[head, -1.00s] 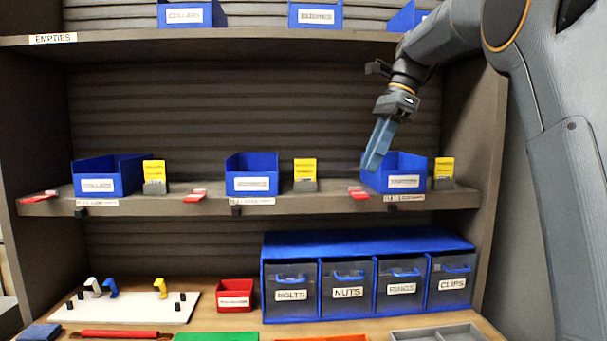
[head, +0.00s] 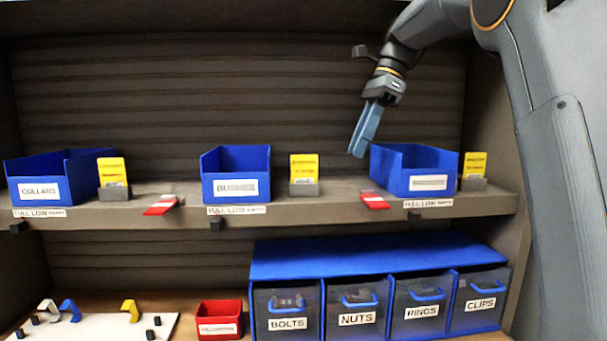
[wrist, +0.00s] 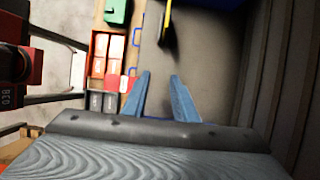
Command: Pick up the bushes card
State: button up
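The yellow bushes card (head: 304,168) stands upright in a small grey holder (head: 304,188) on the middle shelf. It is just right of the blue bin (head: 236,163) whose label starts "BU". My gripper (head: 357,153) hangs in front of the shelf, right of this card and near the left side of the right blue bin. It is empty and apart from the card. In the wrist view, my gripper's two blue fingers (wrist: 160,92) are spread with nothing between them. A thin yellow edge (wrist: 168,20) shows beyond them; I cannot tell which card it is.
Other yellow cards stand beside the collars bin (head: 38,190) and the right bin (head: 428,182). Red tags (head: 374,200) and black clips (head: 217,224) sit along the shelf's front edge. Below are a blue drawer unit (head: 380,262) and a red bin (head: 220,331). Space above the card is clear.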

jog(key=p, duration=0.3)
send_over(304, 168)
jog(key=d, duration=0.2)
jog(key=shift+w, duration=0.15)
jog(key=shift+p+x, duration=0.6)
jog(key=shift+x, duration=1.9)
grip_shut()
